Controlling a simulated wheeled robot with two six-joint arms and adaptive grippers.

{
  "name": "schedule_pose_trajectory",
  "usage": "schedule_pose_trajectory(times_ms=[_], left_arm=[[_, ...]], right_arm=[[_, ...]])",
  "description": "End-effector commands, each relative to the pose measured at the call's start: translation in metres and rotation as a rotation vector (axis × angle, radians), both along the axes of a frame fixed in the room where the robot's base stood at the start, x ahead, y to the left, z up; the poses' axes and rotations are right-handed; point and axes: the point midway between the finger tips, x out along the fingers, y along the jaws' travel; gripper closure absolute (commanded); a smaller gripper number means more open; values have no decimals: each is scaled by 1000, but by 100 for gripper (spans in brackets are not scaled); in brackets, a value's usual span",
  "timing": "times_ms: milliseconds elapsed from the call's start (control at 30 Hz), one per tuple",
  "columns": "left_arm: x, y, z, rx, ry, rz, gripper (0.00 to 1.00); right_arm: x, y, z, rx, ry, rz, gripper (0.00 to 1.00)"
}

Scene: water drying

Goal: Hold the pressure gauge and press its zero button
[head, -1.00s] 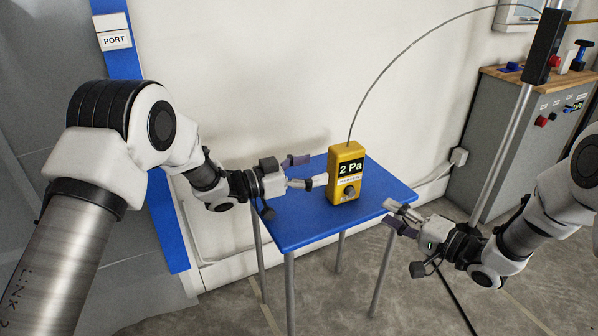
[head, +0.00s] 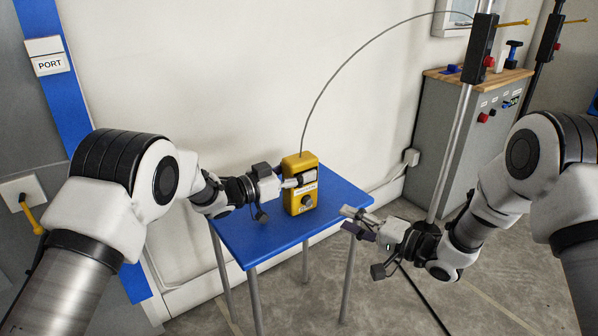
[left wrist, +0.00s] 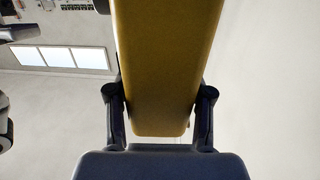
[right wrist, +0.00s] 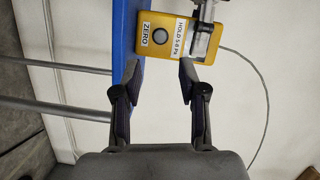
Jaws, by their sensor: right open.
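The yellow pressure gauge (head: 292,197) stands upright on the blue table (head: 245,240). My left gripper (head: 300,181) is around its upper part, one finger across the front over the display. In the left wrist view the gauge's yellow side (left wrist: 165,60) fills the space between the two fingers, which look closed on it; the contact pads are hidden. The round grey button (head: 307,201), labelled ZERO in the right wrist view (right wrist: 160,37), is uncovered. My right gripper (head: 354,223) is open and empty, apart from the gauge near the table's right corner, its fingers pointing at the gauge face.
A thin hose (head: 350,50) arches from the gauge's top to a black box on a pole (head: 481,48). A grey cabinet (head: 455,130) with a wooden top stands at the back right. A white wall is behind the table. The table top between gauge and right gripper is clear.

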Motion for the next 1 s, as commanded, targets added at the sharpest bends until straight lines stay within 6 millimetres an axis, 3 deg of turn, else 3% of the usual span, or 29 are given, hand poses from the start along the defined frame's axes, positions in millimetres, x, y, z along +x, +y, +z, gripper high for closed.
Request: schedule_pose_trajectory(times_ms=[33,133,167,1000], left_arm=[[0,0,0,0,0,0,90],[0,0,0,0,0,0,90],[0,0,0,0,0,0,90],[0,0,0,0,0,0,90]], right_arm=[[0,0,0,0,0,0,62],[0,0,0,0,0,0,97],[0,0,0,0,0,0,100],[0,0,0,0,0,0,100]])
